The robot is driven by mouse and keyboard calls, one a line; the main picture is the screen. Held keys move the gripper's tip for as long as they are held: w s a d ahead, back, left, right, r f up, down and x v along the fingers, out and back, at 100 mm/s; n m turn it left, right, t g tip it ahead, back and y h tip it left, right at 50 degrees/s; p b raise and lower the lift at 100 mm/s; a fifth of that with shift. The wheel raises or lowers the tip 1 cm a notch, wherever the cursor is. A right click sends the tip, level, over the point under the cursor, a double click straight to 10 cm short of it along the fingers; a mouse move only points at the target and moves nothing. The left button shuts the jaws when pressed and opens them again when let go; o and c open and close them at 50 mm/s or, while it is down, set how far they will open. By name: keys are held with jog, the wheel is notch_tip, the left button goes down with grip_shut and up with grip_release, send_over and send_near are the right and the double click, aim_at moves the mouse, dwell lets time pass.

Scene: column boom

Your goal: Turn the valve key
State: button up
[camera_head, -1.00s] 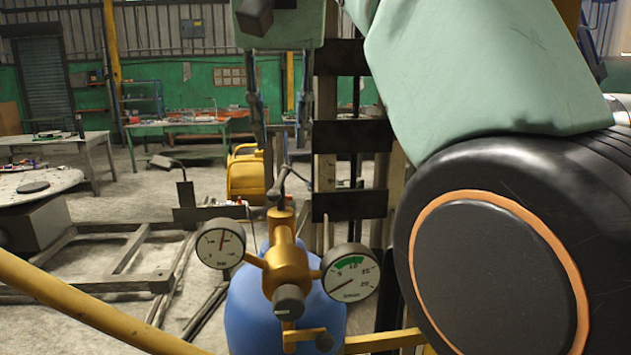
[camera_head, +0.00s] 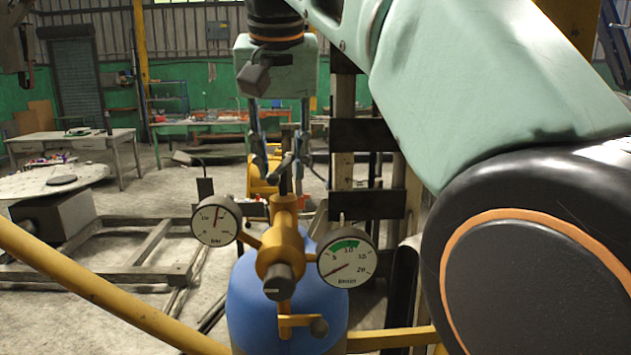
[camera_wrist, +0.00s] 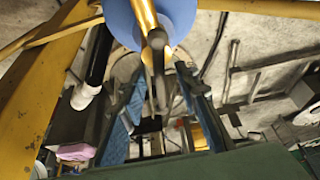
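The valve key (camera_head: 286,172) is a small dark handle on a stem at the top of the brass valve body (camera_head: 281,247). The valve sits on a blue gas bottle (camera_head: 247,300). My gripper (camera_head: 281,165) hangs from above, fingers down, at the height of the key. Its fingers are apart, one on either side of the key in the picture. In the wrist view the dark key (camera_wrist: 157,72) shows between the two fingers of my gripper (camera_wrist: 161,75), with a gap at each side. Whether either finger touches it, I cannot tell.
Two round gauges, left (camera_head: 216,220) and right (camera_head: 347,257), flank the valve closely. A yellow rail (camera_head: 90,300) crosses the lower left. A dark-barred column (camera_head: 363,134) stands right behind the valve. Workbenches (camera_head: 75,145) stand farther back.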

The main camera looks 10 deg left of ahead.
jog(key=shift+x, duration=1.15)
